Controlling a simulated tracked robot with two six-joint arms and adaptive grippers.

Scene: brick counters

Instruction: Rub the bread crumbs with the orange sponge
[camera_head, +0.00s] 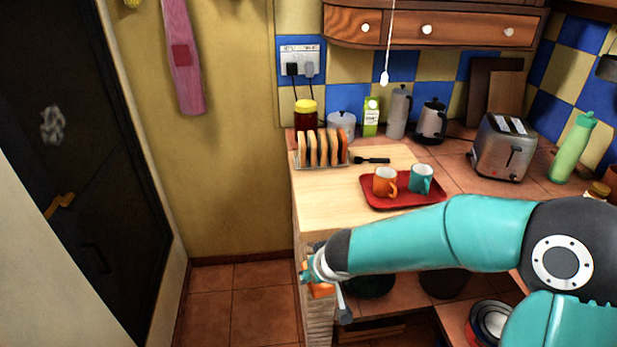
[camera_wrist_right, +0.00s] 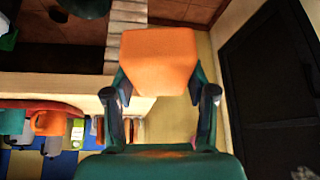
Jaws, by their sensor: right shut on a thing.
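My right gripper (camera_head: 318,277) is shut on the orange sponge (camera_head: 322,290). It is at the counter's front left corner, just beyond the edge of the pale wooden board (camera_head: 335,200). In the right wrist view the orange sponge (camera_wrist_right: 160,62) is a block held between the two fingers. In the head view the arm and fingers hide most of the sponge. I cannot make out any bread crumbs. My left gripper is not in view.
A red tray (camera_head: 405,203) holds an orange mug (camera_head: 384,181) and a teal mug (camera_head: 421,179). The board's front left part is clear. Open floor (camera_head: 230,300) lies left of the counter.

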